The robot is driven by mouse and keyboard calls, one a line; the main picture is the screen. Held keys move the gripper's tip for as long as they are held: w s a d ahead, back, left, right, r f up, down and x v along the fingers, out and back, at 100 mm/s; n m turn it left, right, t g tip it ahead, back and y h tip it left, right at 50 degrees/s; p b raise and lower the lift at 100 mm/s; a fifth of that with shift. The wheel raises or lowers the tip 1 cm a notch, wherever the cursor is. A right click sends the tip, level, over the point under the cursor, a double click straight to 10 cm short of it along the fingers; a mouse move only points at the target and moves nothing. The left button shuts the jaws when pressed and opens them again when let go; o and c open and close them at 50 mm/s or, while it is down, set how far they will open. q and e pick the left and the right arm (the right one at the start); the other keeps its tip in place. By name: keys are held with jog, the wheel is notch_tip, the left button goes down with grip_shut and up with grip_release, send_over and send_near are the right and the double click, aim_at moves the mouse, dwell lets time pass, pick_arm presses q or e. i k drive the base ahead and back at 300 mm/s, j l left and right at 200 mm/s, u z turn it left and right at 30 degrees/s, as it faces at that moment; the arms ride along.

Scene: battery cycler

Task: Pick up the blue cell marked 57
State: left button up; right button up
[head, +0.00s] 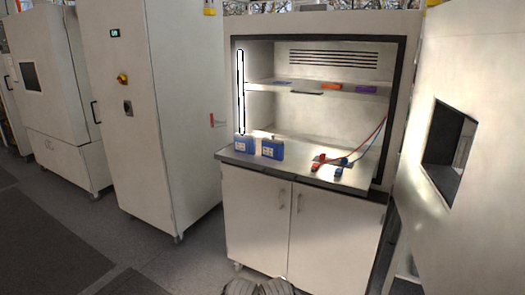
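Two blue cells stand side by side on the left part of the grey worktop of an open cabinet. The left blue cell (244,145) is close to the worktop's left end. The right blue cell (272,149) stands a little apart from it. Both have pale labels on the front, but the numbers are too small to read, so I cannot tell which is marked 57.
The worktop (300,172) also holds red clips (318,163) and blue clips (341,170) with cables. A shelf (310,88) above carries small flat items. A tall cabinet (150,120) stands left; a pale machine (470,160) stands right. Floor is free in front.

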aim_at(244, 145)
jog(key=i+z, duration=0.15)
jog(key=i, duration=0.6)
jog(key=i+j+z, duration=0.2)
jog(key=i, duration=0.5)
